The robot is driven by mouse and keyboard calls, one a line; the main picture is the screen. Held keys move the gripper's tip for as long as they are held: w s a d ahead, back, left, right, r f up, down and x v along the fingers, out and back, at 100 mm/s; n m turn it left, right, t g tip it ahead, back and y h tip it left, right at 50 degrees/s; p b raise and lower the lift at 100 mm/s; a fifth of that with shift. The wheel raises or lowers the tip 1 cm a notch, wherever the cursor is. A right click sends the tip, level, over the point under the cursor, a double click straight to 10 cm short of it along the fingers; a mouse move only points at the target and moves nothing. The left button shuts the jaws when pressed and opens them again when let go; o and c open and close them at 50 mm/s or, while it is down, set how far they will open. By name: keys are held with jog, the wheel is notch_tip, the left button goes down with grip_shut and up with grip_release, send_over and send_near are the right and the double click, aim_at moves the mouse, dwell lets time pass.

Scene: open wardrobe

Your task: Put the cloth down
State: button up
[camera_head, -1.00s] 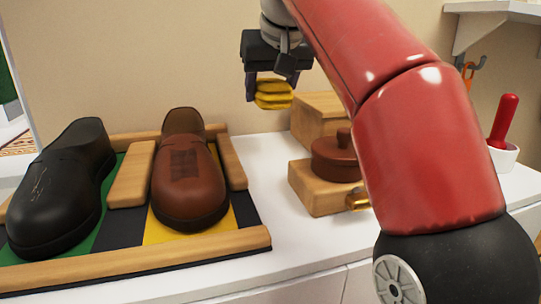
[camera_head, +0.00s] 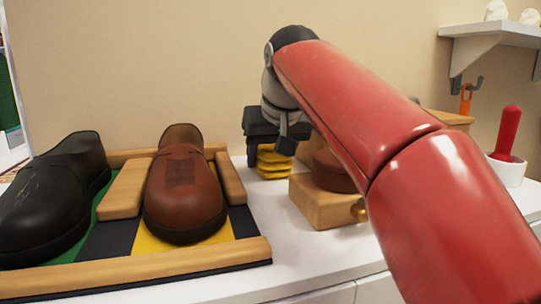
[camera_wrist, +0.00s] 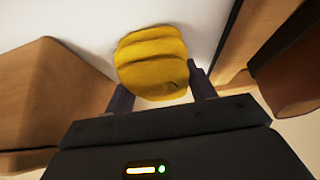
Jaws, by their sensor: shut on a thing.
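The cloth (camera_head: 273,164) is yellow and folded in thick layers. My gripper (camera_head: 270,158) is shut on it, with a finger on either side, and points down at the white top (camera_head: 262,203) between the shoe tray and the wooden box. In the wrist view the cloth (camera_wrist: 153,62) sits between the two dark fingers (camera_wrist: 160,88), with the white surface behind it. The cloth is at or just above the white surface; I cannot tell whether it touches.
A brown shoe (camera_head: 186,195) and a black shoe (camera_head: 50,205) stand in a wooden-edged tray (camera_head: 150,278) at left. A wooden box (camera_head: 325,207) with a round brown container (camera_head: 332,172) stands close at right. A red-handled tool (camera_head: 507,130) stands in a white pot (camera_head: 507,172).

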jog(key=o, duration=0.9)
jog(key=shift+f, duration=0.1)
jog(key=shift+r, duration=0.3)
jog(key=p+v, duration=0.3)
jog(key=v, duration=0.8)
jog(key=shift+s+r+p, duration=0.25)
jog(key=shift+p, duration=0.15)
